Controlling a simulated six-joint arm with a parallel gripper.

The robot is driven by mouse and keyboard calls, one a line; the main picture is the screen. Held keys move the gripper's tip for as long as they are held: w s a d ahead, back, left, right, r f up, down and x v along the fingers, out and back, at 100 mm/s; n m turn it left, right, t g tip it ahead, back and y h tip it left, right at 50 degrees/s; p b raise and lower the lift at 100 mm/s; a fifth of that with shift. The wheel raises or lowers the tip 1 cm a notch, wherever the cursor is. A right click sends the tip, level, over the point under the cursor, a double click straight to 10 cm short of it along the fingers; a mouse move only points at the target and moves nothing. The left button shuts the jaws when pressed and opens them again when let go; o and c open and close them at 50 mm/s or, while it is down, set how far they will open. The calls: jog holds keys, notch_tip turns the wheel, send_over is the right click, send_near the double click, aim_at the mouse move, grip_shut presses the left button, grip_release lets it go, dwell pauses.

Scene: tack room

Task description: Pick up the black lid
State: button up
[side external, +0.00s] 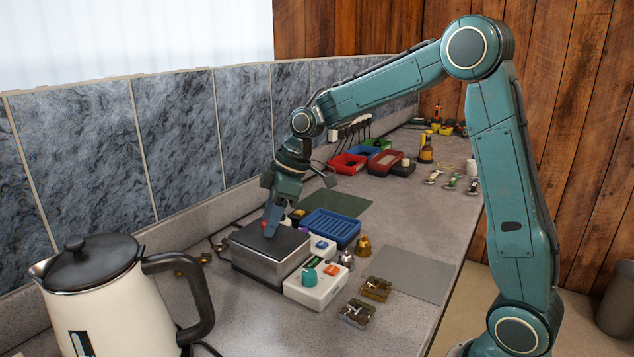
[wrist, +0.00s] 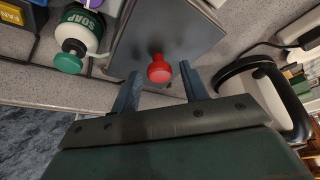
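A dark, flat square lid-like top (side external: 268,238) covers a silver metal box (side external: 262,266) on the counter. In the wrist view the dark plate (wrist: 190,30) carries a red knob (wrist: 159,69). My gripper (side external: 271,228) points down over this top, its fingers spread. In the wrist view my gripper (wrist: 160,72) is open, with the red knob framed between the fingertips and gaps on both sides. I cannot tell how deep the knob sits between them. A kettle (side external: 118,310) at the front left also has a black lid (side external: 92,262), apart from my gripper.
A white box (side external: 316,292) with a teal knob stands right of the metal box. A blue tray (side external: 331,227) lies behind. A soap bottle (wrist: 82,35) shows in the wrist view. The tiled wall (side external: 177,140) runs close on the left. A grey mat (side external: 410,274) is clear.

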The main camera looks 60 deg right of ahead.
jog(key=c, duration=0.8)
jog(key=shift+r, duration=0.15)
jog(key=shift+c, duration=0.2)
notch_tip(320, 180, up, 19)
jog(key=shift+r, duration=0.2)
jog(key=shift+r, duration=0.1)
dwell(0.8)
